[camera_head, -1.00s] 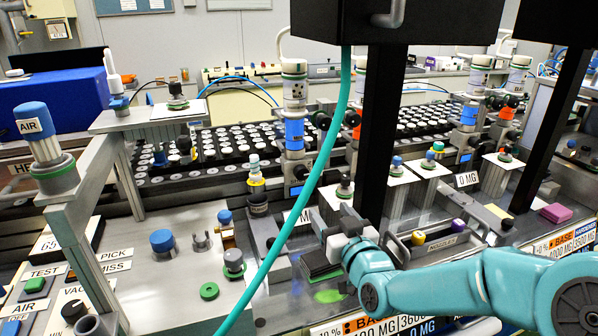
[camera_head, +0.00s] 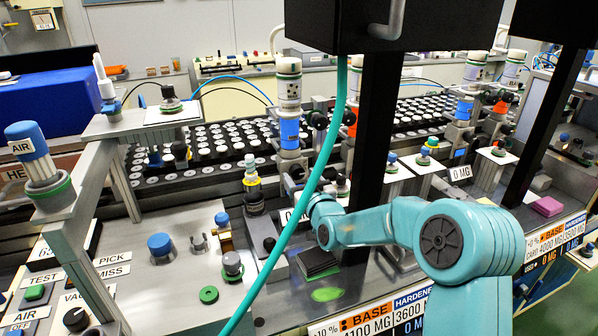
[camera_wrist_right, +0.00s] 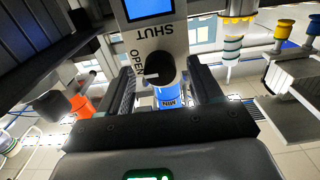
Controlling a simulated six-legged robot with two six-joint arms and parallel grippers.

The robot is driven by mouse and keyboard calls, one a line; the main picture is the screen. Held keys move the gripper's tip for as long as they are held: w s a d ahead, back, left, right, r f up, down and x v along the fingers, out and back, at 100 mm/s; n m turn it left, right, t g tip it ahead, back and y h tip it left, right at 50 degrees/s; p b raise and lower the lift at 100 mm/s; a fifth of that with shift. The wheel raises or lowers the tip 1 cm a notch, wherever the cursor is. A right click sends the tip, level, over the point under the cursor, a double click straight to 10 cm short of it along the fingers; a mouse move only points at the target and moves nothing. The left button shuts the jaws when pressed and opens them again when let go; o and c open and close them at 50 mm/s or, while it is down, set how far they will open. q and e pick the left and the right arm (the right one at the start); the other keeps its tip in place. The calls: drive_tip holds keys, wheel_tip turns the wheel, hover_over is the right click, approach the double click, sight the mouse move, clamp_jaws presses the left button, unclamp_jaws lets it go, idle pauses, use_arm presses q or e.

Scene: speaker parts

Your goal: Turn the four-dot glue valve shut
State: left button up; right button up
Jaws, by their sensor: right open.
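The glue dispenser (camera_head: 289,90) with dark dots on its white top and a blue body stands left of the black post in the head view. In the right wrist view a black valve knob (camera_wrist_right: 158,66) sits on a white plate (camera_wrist_right: 163,38) marked SHUT and OPEN, which appears upside down. The knob lies between the spread fingers of my right gripper (camera_wrist_right: 162,80). The gripper is open, and I see no clear contact with the knob. Which mark the knob points to is hard to tell. In the head view the gripper is largely hidden. My left gripper is out of view.
A teal hose (camera_head: 312,185) hangs in front of the dispenser. The black post (camera_head: 366,140) stands close to my right arm. Trays of round parts (camera_head: 225,140) lie behind.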

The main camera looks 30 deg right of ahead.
drive_tip(key=shift+w+d, duration=0.15)
drive_tip(key=shift+w, duration=0.55)
drive_tip(key=c, duration=1.1)
drive_tip(key=shift+o, duration=0.2)
drive_tip(key=shift+f+b, duration=0.2)
drive_tip(key=shift+b, duration=0.45)
drive_tip(key=m+b, duration=1.1)
drive_tip(key=b, duration=0.4)
drive_tip(key=m+b, duration=0.2)
drive_tip(key=m, duration=0.1)
drive_tip(key=shift+r+m+b, duration=0.15)
drive_tip(key=shift+m+b, duration=0.25)
drive_tip(key=shift+r+m+b, duration=0.15)
drive_tip(key=shift+m+b, duration=0.5)
drive_tip(key=shift+m, duration=0.85)
